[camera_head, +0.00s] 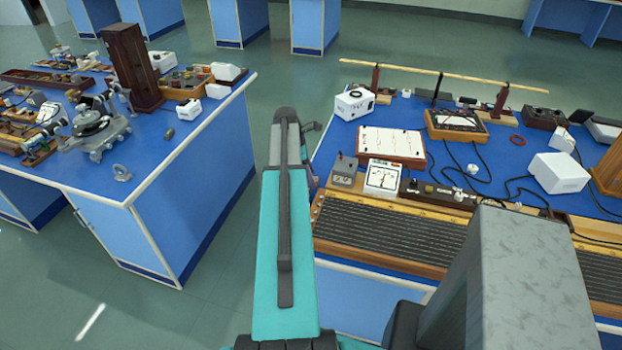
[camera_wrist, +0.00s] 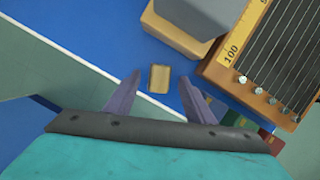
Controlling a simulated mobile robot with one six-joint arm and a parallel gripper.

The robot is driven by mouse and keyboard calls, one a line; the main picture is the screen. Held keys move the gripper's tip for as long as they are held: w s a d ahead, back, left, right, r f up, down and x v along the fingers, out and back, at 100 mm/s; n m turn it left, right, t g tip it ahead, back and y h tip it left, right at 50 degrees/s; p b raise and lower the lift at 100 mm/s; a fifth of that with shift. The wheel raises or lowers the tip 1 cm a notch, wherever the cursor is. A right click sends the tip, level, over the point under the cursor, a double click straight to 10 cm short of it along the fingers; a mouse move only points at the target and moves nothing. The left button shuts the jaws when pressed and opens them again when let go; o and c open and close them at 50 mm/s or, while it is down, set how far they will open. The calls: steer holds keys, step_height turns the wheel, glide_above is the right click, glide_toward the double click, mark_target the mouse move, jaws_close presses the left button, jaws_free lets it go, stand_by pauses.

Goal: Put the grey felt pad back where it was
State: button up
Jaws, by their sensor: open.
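In the wrist view my gripper (camera_wrist: 161,80) is open, with its two purple fingers spread apart. Between the fingertips I see a small tan-grey rectangular block (camera_wrist: 159,78) on the blue bench top. The fingers stand on either side of it, and I cannot tell how far above it they are. I cannot tell whether this block is felt. I cannot make out a grey felt pad for certain in the head view, where my arm hides the bench's near left corner and most of the gripper.
A wooden wire board (camera_wrist: 262,60) lies right of the block, and a grey box on a tan base (camera_wrist: 178,38) stands beyond it. The white bench edge (camera_wrist: 75,60) runs close on the left. A meter (camera_head: 343,170) and a white-faced panel (camera_head: 382,178) stand behind the wire board.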

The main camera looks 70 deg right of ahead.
steer(key=b+v, duration=0.2)
steer(key=v, duration=0.8)
steer(key=shift+a+f, duration=0.1)
stand_by(0.7)
steer(key=w+a+f, duration=1.4)
steer(key=a+f, duration=0.2)
steer(key=w+a+f+m+y, duration=0.1)
steer(key=w+a+f, duration=0.1)
steer(key=a+f, duration=0.5)
steer(key=w+a+f+m, duration=0.15)
steer(key=a+f, duration=0.25)
steer(key=a, duration=0.5)
steer(key=s+a+f+m+g, duration=0.1)
steer(key=s+a+f, duration=0.4)
steer(key=a, duration=0.6)
steer(key=s+a+f+g, duration=0.1)
steer(key=s+a+f, duration=0.5)
steer(key=a, duration=0.5)
steer(key=s+a+f+m, duration=0.1)
steer(key=s+a+f, duration=0.5)
steer(key=a, duration=0.5)
steer(key=shift+a+f+m+g, duration=0.2)
steer(key=shift+f+m+g, duration=0.1)
steer(key=shift+m+g, duration=0.1)
steer(key=shift+s, duration=0.1)
